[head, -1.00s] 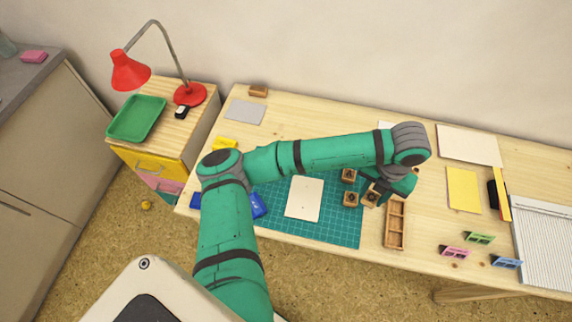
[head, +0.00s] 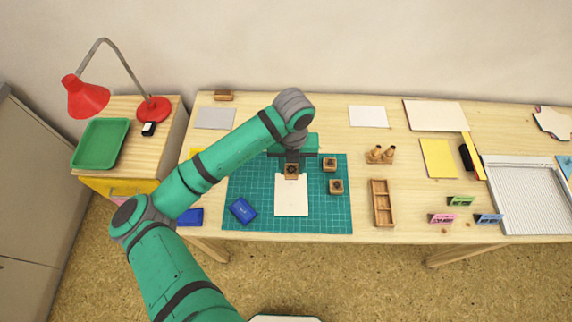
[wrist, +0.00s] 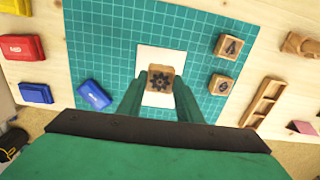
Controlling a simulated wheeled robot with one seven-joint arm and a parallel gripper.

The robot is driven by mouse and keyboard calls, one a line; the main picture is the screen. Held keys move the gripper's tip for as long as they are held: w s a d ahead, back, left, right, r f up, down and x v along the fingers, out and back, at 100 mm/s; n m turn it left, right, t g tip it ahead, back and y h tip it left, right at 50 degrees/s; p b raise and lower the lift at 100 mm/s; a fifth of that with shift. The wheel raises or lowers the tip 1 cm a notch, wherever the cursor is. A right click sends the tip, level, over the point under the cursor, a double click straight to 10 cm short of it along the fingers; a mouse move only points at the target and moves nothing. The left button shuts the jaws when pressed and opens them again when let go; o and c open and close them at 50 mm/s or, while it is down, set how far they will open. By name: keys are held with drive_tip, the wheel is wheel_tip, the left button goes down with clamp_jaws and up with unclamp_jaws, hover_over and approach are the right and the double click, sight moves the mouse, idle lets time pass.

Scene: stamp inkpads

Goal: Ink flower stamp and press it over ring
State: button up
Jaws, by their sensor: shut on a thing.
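My gripper (head: 291,160) is shut on a wooden block stamp (head: 291,171) with a dark flower on its top face. In the wrist view the flower stamp (wrist: 160,79) sits between the two fingers, over the upper part of a cream card (head: 291,200). I cannot tell whether it touches the card. No ring shows on the visible part of the card; the stamp and fingers hide some of it. A blue inkpad (head: 243,210) lies askew on the green mat (head: 320,218), left of the card. Red (wrist: 22,47), yellow (wrist: 15,6) and another blue inkpad (wrist: 35,93) lie farther left.
Two other wooden stamps (head: 330,164) (head: 336,186) stand on the mat, right of the card. A wooden compartment tray (head: 374,204) and small wooden figures (head: 380,154) are farther right. The mat's front right is clear.

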drive_tip(key=shift+f, duration=2.75)
drive_tip(key=shift+f, duration=0.55)
drive_tip(key=shift+r, duration=0.75)
drive_tip(key=shift+r, duration=2.65)
